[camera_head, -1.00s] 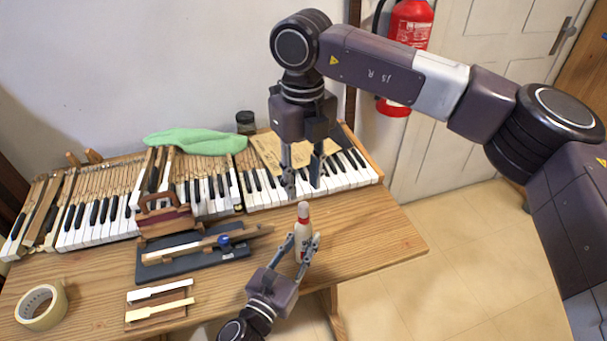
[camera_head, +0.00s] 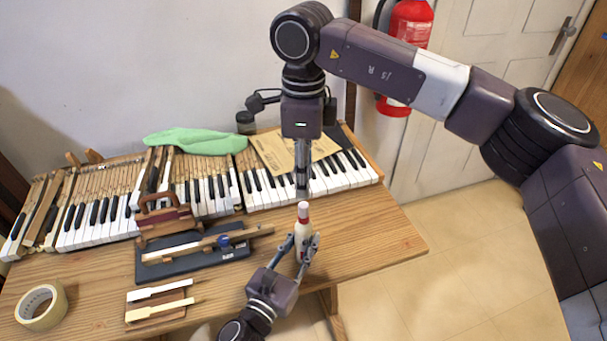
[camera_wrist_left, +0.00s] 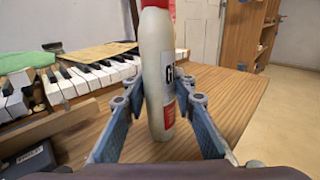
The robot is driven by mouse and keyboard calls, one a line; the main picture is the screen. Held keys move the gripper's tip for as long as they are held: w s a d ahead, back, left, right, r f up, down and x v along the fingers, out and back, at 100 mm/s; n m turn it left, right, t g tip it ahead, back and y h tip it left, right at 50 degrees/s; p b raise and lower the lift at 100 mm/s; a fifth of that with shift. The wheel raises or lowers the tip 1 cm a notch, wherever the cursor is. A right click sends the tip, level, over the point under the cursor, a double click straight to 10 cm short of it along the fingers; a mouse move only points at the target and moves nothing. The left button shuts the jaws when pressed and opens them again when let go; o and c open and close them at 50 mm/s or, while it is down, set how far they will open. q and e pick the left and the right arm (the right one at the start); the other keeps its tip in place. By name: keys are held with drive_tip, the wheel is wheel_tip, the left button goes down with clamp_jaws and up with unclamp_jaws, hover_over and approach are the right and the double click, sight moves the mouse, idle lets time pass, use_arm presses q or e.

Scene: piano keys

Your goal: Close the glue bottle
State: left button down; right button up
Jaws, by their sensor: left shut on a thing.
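The glue bottle (camera_head: 301,232) is white with a red top (camera_head: 303,210) and stands upright near the table's front edge. My left gripper (camera_head: 303,246) is shut on the bottle's body from the front. In the left wrist view the bottle (camera_wrist_left: 155,75) is between the two fingers, with dark lettering and a red label; its top is cut off by the frame. My right gripper (camera_head: 302,182) points straight down, its tips just above the red top in the picture. Its fingers overlap edge-on, so their opening is hidden. I see no separate cap.
Piano keys (camera_head: 95,218) run along the back of the table (camera_head: 385,240). A dark tray (camera_head: 150,272) with a wooden piece lies left of the bottle, with loose keys (camera_head: 160,291) and a tape roll (camera_head: 62,306) further front-left. The table is clear right of the bottle.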

sight(303, 205)
drive_tip(key=shift+f, duration=4.05)
clamp_jaws()
drive_tip(key=shift+o, duration=0.7)
unclamp_jaws()
drive_tip(key=shift+r, duration=0.15)
wheel_tip(303, 205, up, 12)
